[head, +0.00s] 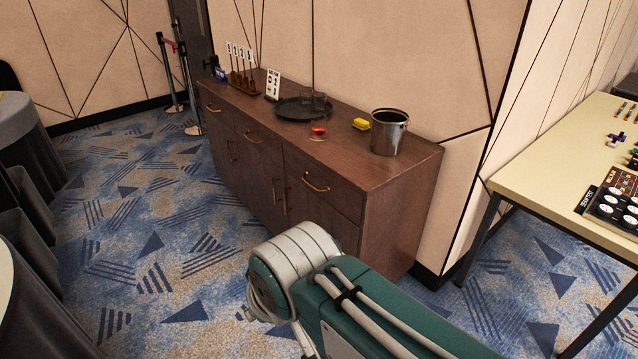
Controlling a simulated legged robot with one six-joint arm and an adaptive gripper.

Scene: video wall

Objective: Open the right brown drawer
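A brown wooden cabinet (408,205) stands against the wall in the head view. Its right brown drawer (338,197) is at the upper right of the front and looks shut. The drawer has a curved gold handle (315,184). Two more drawers with gold handles, the middle one (252,137) and the left one (213,108), also look shut. My green and white arm reaches in from the lower right, and its visible end is in front of the cabinet, below and left of the right drawer's handle. My gripper's fingers do not show.
On the cabinet top stand a metal bucket (388,135), a yellow item (361,124), a small red item (318,130) and a dark round tray (290,108). A pale table (545,180) is at right, dark-covered round tables (30,150) at left. Carpet in front is clear.

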